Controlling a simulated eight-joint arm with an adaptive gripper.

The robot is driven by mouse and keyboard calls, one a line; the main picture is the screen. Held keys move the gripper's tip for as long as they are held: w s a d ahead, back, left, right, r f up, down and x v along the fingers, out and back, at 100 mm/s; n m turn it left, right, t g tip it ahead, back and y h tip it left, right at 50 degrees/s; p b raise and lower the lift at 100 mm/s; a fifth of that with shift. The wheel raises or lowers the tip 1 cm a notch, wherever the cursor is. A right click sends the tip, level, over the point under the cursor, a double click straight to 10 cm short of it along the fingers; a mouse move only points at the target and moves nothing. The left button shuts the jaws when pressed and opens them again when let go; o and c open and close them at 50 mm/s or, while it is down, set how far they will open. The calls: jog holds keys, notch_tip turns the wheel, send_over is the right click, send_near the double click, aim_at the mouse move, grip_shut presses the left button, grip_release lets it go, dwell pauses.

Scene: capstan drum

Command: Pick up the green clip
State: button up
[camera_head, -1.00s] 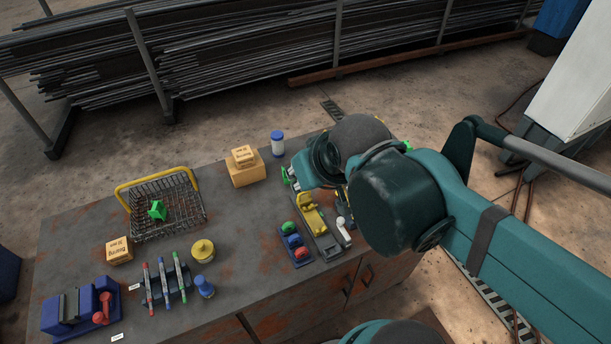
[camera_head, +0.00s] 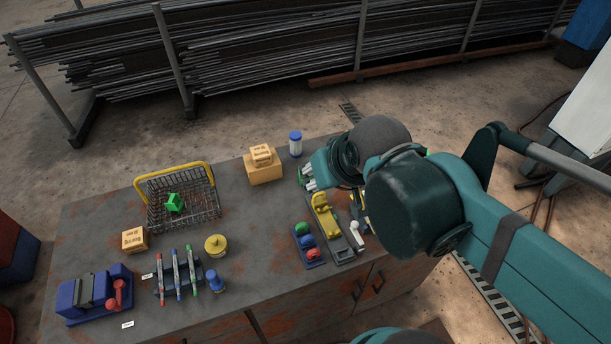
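A green clip-like piece (camera_head: 174,202) lies in the wire basket (camera_head: 181,197) with the yellow handle, at the left back of the bench. My gripper (camera_head: 306,182) is at the bench's right back part, well to the right of the basket and behind the yellow tool. A small patch of green shows right at my gripper's tips; I cannot tell whether it is a separate clip or touches the fingers. My arm and wrist hide much of the gripper, so its opening cannot be made out.
Near my gripper are a yellow-and-grey tool (camera_head: 329,222), a blue tray (camera_head: 308,246) with coloured knobs, a white-and-blue jar (camera_head: 295,144) and stacked boxes (camera_head: 263,171). A pen rack, yellow pot (camera_head: 215,245), blue bottle (camera_head: 216,282) and blue device (camera_head: 94,293) stand front left. The centre is clear.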

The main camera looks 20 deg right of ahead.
jog(key=w+d+f+m+g+h+b, duration=0.1)
jog(key=w+f+m+g, duration=0.15)
jog(key=w+m, duration=0.4)
jog(key=w+d+f+m+g+h+b, duration=0.1)
jog(key=w+d+f+m+g, duration=0.2)
jog(key=w, duration=0.7)
jog(key=w+f+m+g+h+b, duration=0.1)
jog(key=w+f+m, duration=0.4)
jog(key=f, duration=0.5)
jog(key=w+f+m+g+h, duration=0.1)
jog(key=w+f+m, duration=0.4)
jog(key=w+f, duration=0.3)
jog(key=shift+w+f+h+b, duration=0.3)
jog(key=shift+w+f+b, duration=0.1)
jog(key=shift+f, duration=0.6)
jog(key=shift+f, duration=0.1)
jog(key=shift+x, duration=1.2)
jog(key=shift+s+d+f, duration=0.1)
